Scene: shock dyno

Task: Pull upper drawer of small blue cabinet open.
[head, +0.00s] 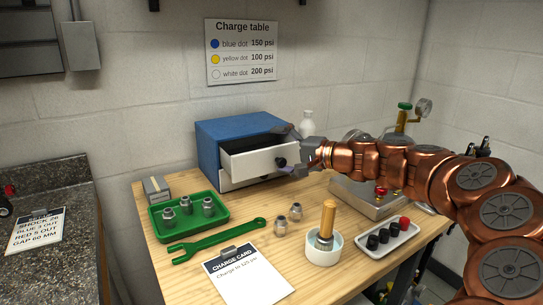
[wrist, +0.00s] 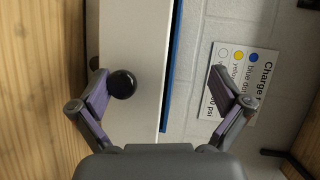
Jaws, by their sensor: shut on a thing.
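The small blue cabinet (head: 222,137) stands at the back of the wooden table in the head view. Its white-fronted upper drawer (head: 255,164) is pulled part way out, with its inside showing from above. A round black knob (head: 281,162) sits on the front. My gripper (head: 292,152) is at the right end of this drawer. In the wrist view, the drawer front (wrist: 140,45) and black knob (wrist: 122,84) lie between the widely spread fingers of my gripper (wrist: 160,88). The knob is close beside the left finger. The exact contact is hard to see.
In front of the cabinet are a green tray (head: 222,219) with fittings, a green wrench (head: 215,242), loose fittings, a white cup (head: 322,254) with a wooden-handled tool, and a white tray (head: 372,258) with knobs. A white bottle (head: 307,126) stands behind.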

